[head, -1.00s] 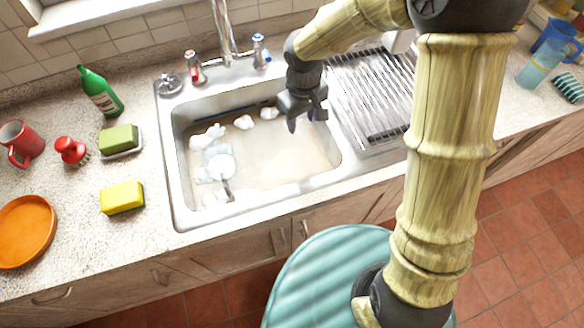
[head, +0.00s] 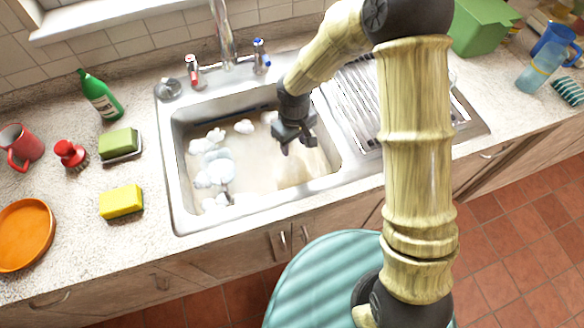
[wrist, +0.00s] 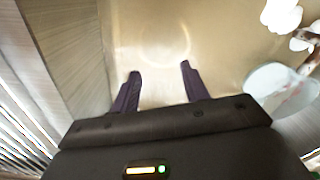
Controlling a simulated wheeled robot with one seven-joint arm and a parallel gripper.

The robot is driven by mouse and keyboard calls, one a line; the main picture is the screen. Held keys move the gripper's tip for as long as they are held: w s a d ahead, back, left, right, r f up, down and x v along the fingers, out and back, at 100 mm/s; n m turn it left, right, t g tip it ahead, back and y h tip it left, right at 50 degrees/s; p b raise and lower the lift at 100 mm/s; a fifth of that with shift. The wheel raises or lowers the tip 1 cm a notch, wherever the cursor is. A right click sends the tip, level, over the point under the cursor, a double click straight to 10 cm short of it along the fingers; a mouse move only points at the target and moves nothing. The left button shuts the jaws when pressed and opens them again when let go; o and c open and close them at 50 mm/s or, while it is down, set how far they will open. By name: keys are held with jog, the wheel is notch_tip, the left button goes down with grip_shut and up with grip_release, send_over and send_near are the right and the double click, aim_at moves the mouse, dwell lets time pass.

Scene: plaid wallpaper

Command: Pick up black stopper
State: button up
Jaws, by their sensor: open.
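A small round dark-grey piece (head: 168,87), which looks like the stopper, sits on the back left corner of the sink rim in the head view. Its exact shape is too small to tell. My gripper (head: 299,147) is over the right half of the sink basin (head: 182,200), well to the right of that piece. In the wrist view my gripper (wrist: 160,72) has its two dark fingers apart with nothing between them, above the cloudy water. The round piece is not in the wrist view.
White foam (head: 244,126) and a pale dish (head: 219,166) lie in the water. The tap (head: 222,35) and its handles rise behind the basin. A green bottle (head: 101,95), sponge (head: 121,201), red brush (head: 70,154) and orange plate (head: 25,234) stand left. A drainer (head: 358,95) is right.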

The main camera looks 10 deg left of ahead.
aim_at(292, 163)
jog(key=shift+f, duration=1.95)
jog(key=shift+s+a+f, duration=0.1)
jog(key=shift+s+f, duration=0.05)
jog(key=shift+f, duration=1.15)
jog(key=shift+s+a+f, duration=0.1)
jog(key=shift+f, duration=1.2)
grip_shut()
